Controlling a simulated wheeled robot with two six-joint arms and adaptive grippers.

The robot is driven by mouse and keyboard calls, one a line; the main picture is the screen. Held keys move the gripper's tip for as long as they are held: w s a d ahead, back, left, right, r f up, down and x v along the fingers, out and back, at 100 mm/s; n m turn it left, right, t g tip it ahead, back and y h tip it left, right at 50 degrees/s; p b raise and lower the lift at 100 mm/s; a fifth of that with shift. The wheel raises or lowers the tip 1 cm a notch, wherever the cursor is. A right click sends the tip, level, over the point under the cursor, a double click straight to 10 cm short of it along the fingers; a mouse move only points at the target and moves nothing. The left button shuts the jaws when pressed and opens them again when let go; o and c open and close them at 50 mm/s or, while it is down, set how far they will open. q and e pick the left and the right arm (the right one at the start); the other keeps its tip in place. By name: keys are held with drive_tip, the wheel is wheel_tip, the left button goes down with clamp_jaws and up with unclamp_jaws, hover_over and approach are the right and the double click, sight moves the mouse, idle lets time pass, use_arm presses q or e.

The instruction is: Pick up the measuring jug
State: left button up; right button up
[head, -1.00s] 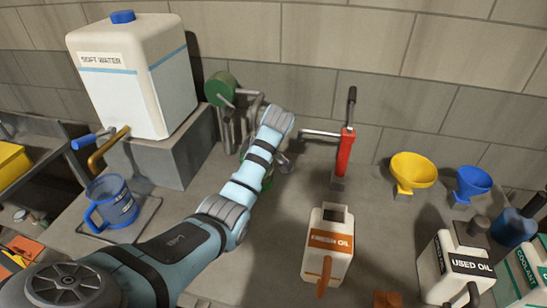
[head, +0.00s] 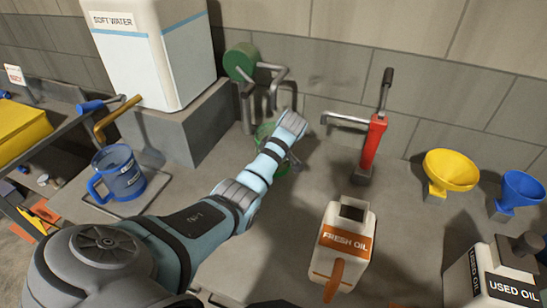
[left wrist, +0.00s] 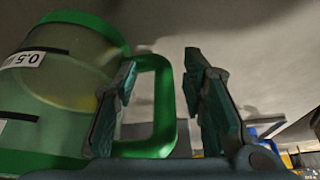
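The measuring jug is clear with a green rim, base and handle, and a "0.5" label; it fills the left side of the left wrist view (left wrist: 65,75). In the head view the green jug (head: 265,131) stands on the counter, partly hidden behind my left arm. My left gripper (left wrist: 160,58) is open at the handle. The handle's upright bar shows between the two fingers, with a gap to the right finger; I cannot tell whether the left finger touches it. In the head view my left fingers are mostly hidden by the wrist. My right gripper is not in view.
A blue jug (head: 127,181) stands on a tray at left, below a tap on the soft water tank (head: 155,70). A green-ended pipe fitting (head: 240,62) and red hand pump (head: 373,145) stand behind. A fresh oil can (head: 343,260) and yellow funnel (head: 451,170) are right.

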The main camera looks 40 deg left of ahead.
use_arm(q)
drive_tip(key=shift+s+a+f, duration=0.2)
drive_tip(key=shift+a+f, duration=0.1)
drive_tip(key=shift+f, duration=0.35)
drive_tip(key=shift+s+r, duration=0.1)
drive_tip(key=shift+s, duration=0.05)
drive_tip(key=shift+c, duration=1)
clamp_jaws()
drive_tip(key=shift+r, duration=0.1)
